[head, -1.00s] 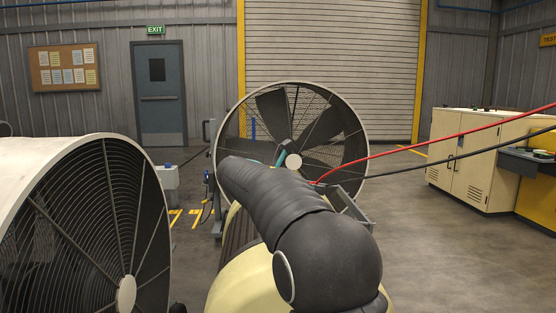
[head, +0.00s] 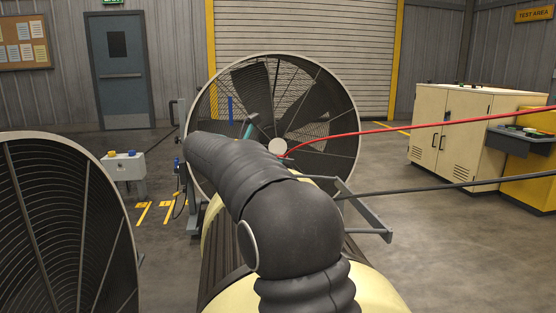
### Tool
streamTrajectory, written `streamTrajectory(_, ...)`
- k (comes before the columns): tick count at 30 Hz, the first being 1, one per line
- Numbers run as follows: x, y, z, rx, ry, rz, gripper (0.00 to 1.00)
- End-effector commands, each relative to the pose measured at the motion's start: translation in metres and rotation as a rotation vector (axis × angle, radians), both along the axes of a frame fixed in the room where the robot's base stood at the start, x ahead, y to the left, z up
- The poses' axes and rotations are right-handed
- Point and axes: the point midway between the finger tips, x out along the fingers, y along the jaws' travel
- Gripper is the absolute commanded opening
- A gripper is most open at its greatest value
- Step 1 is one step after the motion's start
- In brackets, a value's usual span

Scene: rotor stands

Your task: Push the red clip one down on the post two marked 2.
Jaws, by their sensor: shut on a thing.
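A red cable (head: 400,125) runs in from the right and ends out of sight behind my dark sleeved arm. A red clip at its end is not visible. A black cable (head: 430,187) runs lower and also passes behind my arm. My arm fills the lower middle and hides my gripper. A narrow teal and dark piece shows just above the arm in front of the fan; I cannot tell what it is. No post and no mark 2 can be made out.
A large caged fan (head: 340,120) stands ahead, with a grey bracket (head: 365,215) sticking out right. Another fan (head: 60,230) is close at left. A small box on a stand (head: 124,166) and cream cabinets (head: 455,135) flank the open floor.

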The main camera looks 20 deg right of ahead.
Motion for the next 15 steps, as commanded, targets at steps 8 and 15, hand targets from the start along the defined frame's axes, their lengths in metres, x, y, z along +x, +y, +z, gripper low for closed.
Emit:
streamTrajectory(8,0.000,0.000,-0.014,0.000,-0.001,-0.001,0.00)
streamTrajectory(15,0.000,0.000,-0.027,0.000,-0.001,0.000,0.00)
